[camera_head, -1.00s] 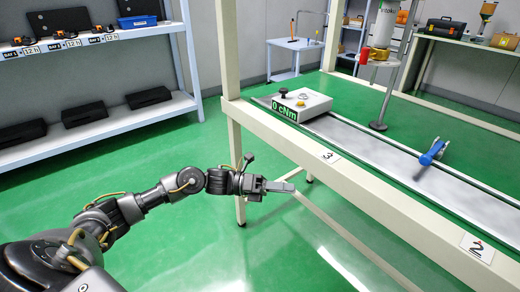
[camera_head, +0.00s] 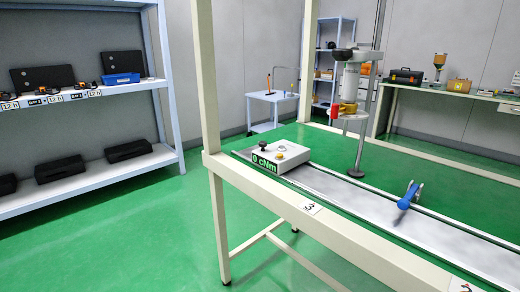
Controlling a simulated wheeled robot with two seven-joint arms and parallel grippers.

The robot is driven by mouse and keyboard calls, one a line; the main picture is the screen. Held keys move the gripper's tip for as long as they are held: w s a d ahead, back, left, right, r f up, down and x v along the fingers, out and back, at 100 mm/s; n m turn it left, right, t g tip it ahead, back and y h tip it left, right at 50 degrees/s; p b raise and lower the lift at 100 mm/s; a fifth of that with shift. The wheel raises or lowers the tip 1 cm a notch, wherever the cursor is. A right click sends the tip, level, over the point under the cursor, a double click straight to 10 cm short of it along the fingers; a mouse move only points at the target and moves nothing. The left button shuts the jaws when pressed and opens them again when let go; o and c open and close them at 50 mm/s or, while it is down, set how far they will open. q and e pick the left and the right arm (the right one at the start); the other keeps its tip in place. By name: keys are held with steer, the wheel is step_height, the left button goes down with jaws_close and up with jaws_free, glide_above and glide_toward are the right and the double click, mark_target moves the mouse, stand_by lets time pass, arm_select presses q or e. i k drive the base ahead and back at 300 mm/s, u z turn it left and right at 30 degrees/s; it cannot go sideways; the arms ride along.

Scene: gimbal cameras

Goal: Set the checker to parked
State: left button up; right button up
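The checker (camera_head: 284,156) is a white box with a green "0 cNm" display on its front, a dark knob and a yellow button on top. A blue-handled tool (camera_head: 408,196) lies further right on the same strip. A stand with a white and yellow device (camera_head: 350,90) rises behind the strip. Neither of my grippers is in view, so their state does not show.
A blue-grey shelf (camera_head: 90,180) with black cases stands at left. A small blue table (camera_head: 272,97) is behind. Green floor between shelf and bench is clear.

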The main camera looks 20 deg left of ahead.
mark_target(295, 155)
steer(key=k, duration=1.25)
steer(key=u, duration=0.15)
steer(key=i, duration=0.5)
steer(key=u, duration=0.95)
steer(key=i, duration=0.7)
steer(key=u, duration=0.6)
